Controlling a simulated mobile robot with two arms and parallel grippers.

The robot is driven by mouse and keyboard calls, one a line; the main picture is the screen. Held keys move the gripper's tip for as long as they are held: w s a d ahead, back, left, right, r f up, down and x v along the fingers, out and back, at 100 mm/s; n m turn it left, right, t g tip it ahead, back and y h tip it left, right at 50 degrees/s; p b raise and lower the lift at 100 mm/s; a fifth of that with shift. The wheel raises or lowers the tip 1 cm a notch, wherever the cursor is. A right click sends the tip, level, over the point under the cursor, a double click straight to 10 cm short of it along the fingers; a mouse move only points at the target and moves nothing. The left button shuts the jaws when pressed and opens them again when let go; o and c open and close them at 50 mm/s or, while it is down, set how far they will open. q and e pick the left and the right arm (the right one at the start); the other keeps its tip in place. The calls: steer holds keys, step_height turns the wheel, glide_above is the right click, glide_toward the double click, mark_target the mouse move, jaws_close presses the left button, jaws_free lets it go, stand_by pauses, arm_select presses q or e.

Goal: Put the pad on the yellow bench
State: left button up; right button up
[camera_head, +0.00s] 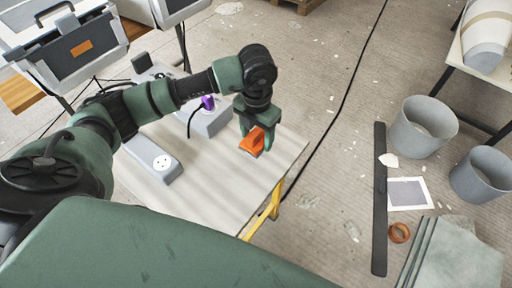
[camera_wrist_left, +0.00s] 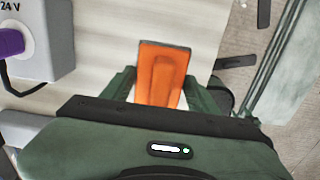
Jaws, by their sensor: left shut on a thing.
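The pad (camera_head: 251,143) is orange with a dark edge, and sits between the fingers of my left gripper (camera_head: 257,128). The gripper points down and is shut on the pad. In the left wrist view the pad (camera_wrist_left: 162,73) shows between the two green fingers (camera_wrist_left: 162,92). The yellow bench (camera_head: 222,185) has a pale top and yellow legs. The pad is over the right part of its top; I cannot tell whether it touches the top. My right gripper is not in view.
A grey box (camera_head: 208,121) with a purple plug (camera_head: 208,102) and a long grey socket block (camera_head: 154,160) stand on the bench. The front middle of the top is clear. Grey buckets (camera_head: 423,127) and a dark strip (camera_head: 379,200) are on the floor at right.

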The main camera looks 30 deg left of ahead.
mark_target(257, 131)
arm_select(q)
steer(key=shift+f, duration=3.4)
steer(key=shift+f, duration=0.15)
steer(key=o, duration=1.3)
step_height(257, 131, up, 12)
steer(key=shift+r+b, duration=0.2)
steer(key=shift+b, duration=0.1)
